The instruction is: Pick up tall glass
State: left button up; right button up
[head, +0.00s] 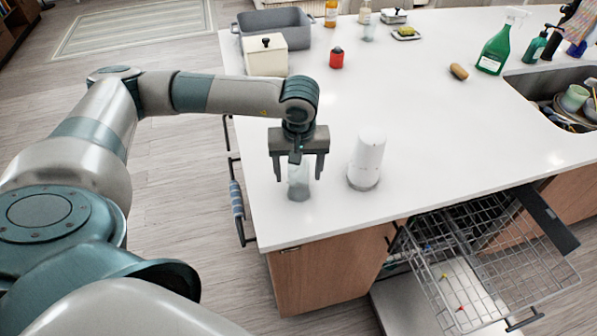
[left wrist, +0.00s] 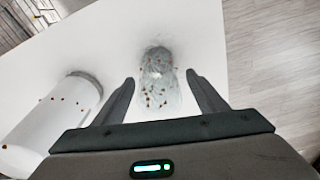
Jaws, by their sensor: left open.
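The tall glass (head: 299,183) is clear and stands upright near the left front corner of the white counter. My left gripper (head: 298,170) is open above it, with its fingers pointing down on either side of the glass's upper part. In the left wrist view the glass (left wrist: 159,80) shows between and ahead of the two open fingertips (left wrist: 160,78), with small brown specks on it. The gripper partly hides the top of the glass in the head view. I cannot tell whether a finger touches it. My right gripper is not in view.
A white cylinder (head: 366,160) stands close to the right of the glass; it also shows in the left wrist view (left wrist: 55,122). Further back are a red jar (head: 336,58) and a cream canister (head: 265,56). An open dishwasher rack (head: 490,262) juts out below the counter.

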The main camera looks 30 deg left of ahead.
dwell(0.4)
pick_arm(q)
jog(key=c, duration=1.2)
jog(key=shift+c, duration=0.2)
jog(key=shift+w+r+b, duration=0.1)
jog(key=shift+r+b, duration=0.35)
jog(key=r, duration=0.1)
jog(key=r+b, duration=0.2)
jog(key=shift+s+d+r, duration=0.1)
jog(key=shift+s+d, duration=0.1)
jog(key=shift+d, duration=0.1)
jog(key=s+d+r+b, duration=0.4)
jog(key=s+d+r, duration=0.3)
jog(key=d, duration=0.1)
jog(key=shift+d, duration=0.35)
jog(key=shift+w+f, duration=0.1)
jog(key=shift+w, duration=0.05)
